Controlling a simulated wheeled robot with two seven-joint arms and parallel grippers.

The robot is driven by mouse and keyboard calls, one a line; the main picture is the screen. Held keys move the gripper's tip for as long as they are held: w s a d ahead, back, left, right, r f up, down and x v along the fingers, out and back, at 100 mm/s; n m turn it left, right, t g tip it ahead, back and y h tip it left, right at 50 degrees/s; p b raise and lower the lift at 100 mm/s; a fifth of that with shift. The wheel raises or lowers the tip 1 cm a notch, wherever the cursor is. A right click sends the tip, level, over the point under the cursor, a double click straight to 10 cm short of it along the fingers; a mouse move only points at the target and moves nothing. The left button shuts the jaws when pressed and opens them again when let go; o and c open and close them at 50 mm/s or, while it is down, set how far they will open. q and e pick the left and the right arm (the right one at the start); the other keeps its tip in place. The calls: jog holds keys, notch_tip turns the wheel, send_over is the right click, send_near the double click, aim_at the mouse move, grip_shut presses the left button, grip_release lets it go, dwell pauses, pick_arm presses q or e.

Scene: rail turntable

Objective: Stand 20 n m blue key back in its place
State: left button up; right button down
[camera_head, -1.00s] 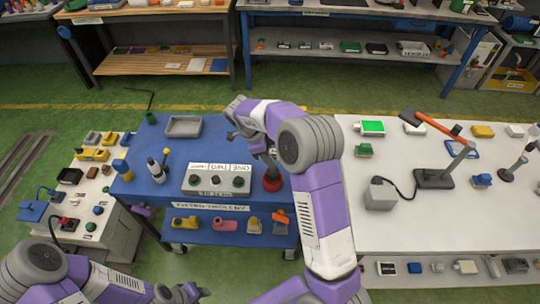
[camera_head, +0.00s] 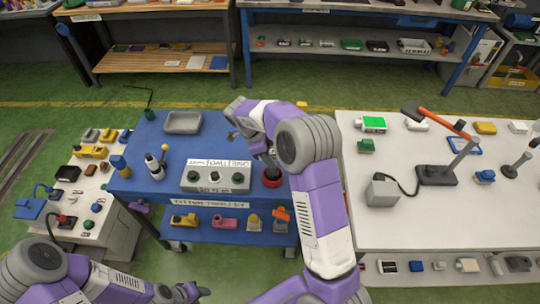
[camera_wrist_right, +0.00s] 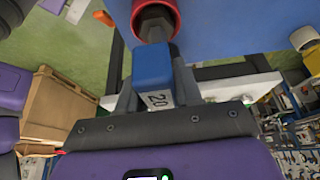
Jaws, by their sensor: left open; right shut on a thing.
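The blue key (camera_wrist_right: 153,66) is in my right gripper (camera_wrist_right: 150,90), its white label reading 20 towards the right wrist camera. The fingers are shut on its two sides. Its dark shaft points at a red round holder (camera_wrist_right: 153,8), and the shaft's end overlaps the ring; I cannot tell how deep it sits. In the head view the red holder (camera_head: 272,179) stands at the right edge of the blue trolley top (camera_head: 150,198), right under my right gripper (camera_head: 262,150), which largely hides the key. My left gripper (camera_head: 187,293) is open and empty at the bottom edge.
A grey box with knobs (camera_head: 215,176) stands left of the red holder. A bottle (camera_head: 155,168), a blue-topped post (camera_head: 120,165) and a grey tray (camera_head: 183,122) share the trolley. A white table (camera_head: 400,220) adjoins on the right. Bare blue surface lies around the tray.

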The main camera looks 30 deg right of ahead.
jog(key=shift+f+b, duration=0.95)
jog(key=shift+f, duration=0.25)
jog(key=c, duration=0.7)
grip_release()
jog(key=shift+r, duration=0.1)
jog(key=p+v, duration=0.1)
jog(key=v, duration=0.6)
jog(key=shift+w+a+r, duration=0.1)
jog(key=shift+r, duration=0.15)
